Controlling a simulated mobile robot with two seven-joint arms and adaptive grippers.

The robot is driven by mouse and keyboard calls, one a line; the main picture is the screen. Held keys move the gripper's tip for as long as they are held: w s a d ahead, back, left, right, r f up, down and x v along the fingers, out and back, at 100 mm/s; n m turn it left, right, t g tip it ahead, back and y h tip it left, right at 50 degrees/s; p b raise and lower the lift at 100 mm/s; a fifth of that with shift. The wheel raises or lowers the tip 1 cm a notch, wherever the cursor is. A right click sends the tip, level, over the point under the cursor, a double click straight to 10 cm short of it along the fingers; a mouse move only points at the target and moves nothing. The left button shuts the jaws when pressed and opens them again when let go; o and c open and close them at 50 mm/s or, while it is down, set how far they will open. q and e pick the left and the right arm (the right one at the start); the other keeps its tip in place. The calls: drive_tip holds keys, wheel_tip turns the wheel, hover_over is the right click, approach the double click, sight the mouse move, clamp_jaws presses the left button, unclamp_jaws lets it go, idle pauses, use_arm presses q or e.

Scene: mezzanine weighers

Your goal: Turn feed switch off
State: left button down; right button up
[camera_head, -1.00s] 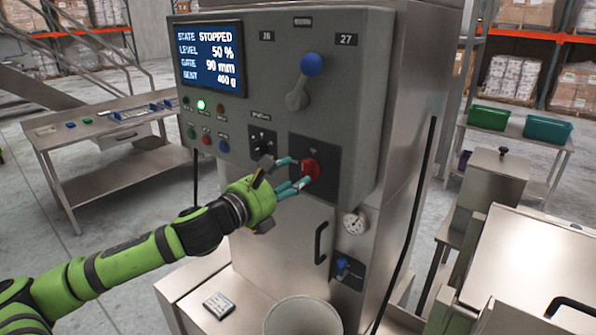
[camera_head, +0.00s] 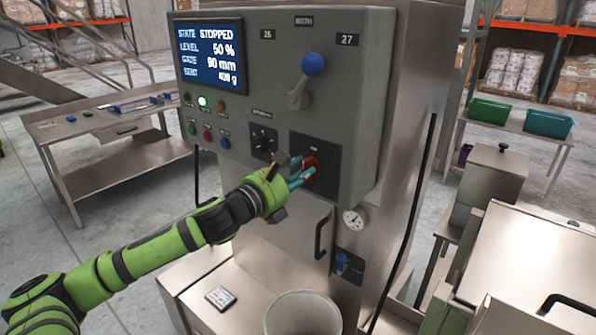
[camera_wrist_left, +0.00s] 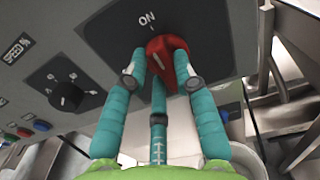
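The feed switch is a red rotary knob (camera_head: 315,167) on a dark plate on the front of the grey control cabinet. In the left wrist view the red knob (camera_wrist_left: 166,52) sits below the word ON, with a tick mark above it. My left gripper (camera_head: 299,172) has teal fingers and reaches the knob from the lower left. In the left wrist view its fingertips (camera_wrist_left: 160,76) lie on both sides of the knob and appear to touch it. The fingers hide part of the knob. My right gripper is not in view.
The display (camera_head: 210,55) reads STOPPED, and a green lamp (camera_head: 203,102) is lit. A black selector (camera_head: 262,140) sits left of the switch and a blue-knobbed lever (camera_head: 312,66) above it. A door handle (camera_head: 322,238) and gauge (camera_head: 354,219) are below.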

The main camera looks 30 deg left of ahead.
use_arm(q)
drive_tip(key=shift+n, duration=0.3)
drive_tip(key=shift+f+n+p, duration=0.2)
drive_tip(key=shift+n+p, duration=0.65)
drive_tip(key=shift+n, duration=3.45)
drive_tip(key=shift+f+n+p, duration=0.2)
drive_tip(key=shift+n+p, duration=0.6)
drive_tip(key=shift+n, duration=3.5)
drive_tip(key=c, duration=1)
unclamp_jaws()
drive_tip(key=shift+f, duration=0.1)
